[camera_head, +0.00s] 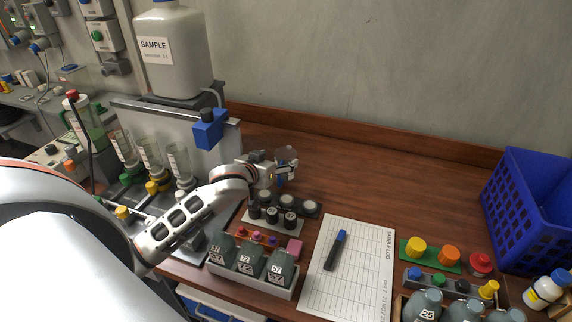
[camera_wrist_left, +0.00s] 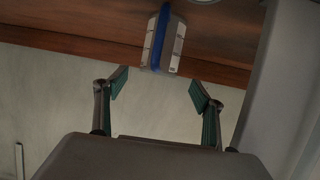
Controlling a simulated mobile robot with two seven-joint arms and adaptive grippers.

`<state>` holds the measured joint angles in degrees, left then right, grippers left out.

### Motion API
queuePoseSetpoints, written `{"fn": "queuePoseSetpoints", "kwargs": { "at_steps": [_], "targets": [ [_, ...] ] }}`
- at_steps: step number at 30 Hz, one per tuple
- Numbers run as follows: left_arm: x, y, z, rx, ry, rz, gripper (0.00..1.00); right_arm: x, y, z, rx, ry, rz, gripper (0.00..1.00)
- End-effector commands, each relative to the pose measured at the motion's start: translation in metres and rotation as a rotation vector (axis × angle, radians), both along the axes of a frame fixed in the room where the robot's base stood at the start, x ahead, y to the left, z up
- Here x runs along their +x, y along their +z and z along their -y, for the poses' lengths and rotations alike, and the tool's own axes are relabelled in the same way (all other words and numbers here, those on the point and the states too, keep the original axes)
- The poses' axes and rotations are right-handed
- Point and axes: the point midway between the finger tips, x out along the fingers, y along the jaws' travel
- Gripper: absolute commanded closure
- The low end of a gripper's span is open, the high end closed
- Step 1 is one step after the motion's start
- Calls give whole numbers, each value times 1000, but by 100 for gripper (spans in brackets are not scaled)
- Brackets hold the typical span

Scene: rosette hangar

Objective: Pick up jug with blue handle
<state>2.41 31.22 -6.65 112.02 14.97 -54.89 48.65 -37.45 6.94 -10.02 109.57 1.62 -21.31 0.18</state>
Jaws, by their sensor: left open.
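The jug with the blue handle (camera_head: 287,155) is a small clear vessel standing on the wooden bench behind the row of black-capped jars. In the left wrist view the jug (camera_wrist_left: 175,46) shows at the top centre, with its blue handle facing the camera. My left gripper (camera_head: 268,170) is open and close to the jug's left side. In the left wrist view its two green-padded fingertips (camera_wrist_left: 158,88) are spread and empty, with the jug beyond them and lined up with the gap. In the head view the gripper hides part of the jug's lower left. My right gripper is not in view.
A rack of dark bottles (camera_head: 255,273) and black-capped jars (camera_head: 290,218) stand in front of the jug. A paper log sheet (camera_head: 350,265) with a marker lies to the right. A blue crate (camera_head: 525,205) stands far right. The bench right of the jug is clear.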

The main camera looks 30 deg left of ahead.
Motion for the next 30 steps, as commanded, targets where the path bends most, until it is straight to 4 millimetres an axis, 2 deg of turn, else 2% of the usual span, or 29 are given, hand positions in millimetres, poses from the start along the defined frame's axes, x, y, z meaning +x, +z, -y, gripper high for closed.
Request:
{"fn": "queuePoseSetpoints", "kwargs": {
  "at_steps": [16,26,27,30],
  "targets": [
    [55,-28,-7,5,0,0,31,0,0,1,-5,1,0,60],
    [61,-32,-7,5,-1,-1,31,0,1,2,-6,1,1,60],
    [61,-32,-7,5,-1,-1,34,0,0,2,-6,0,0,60],
    [61,-32,-7,5,-1,-1,60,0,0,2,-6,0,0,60]
  ]
}}
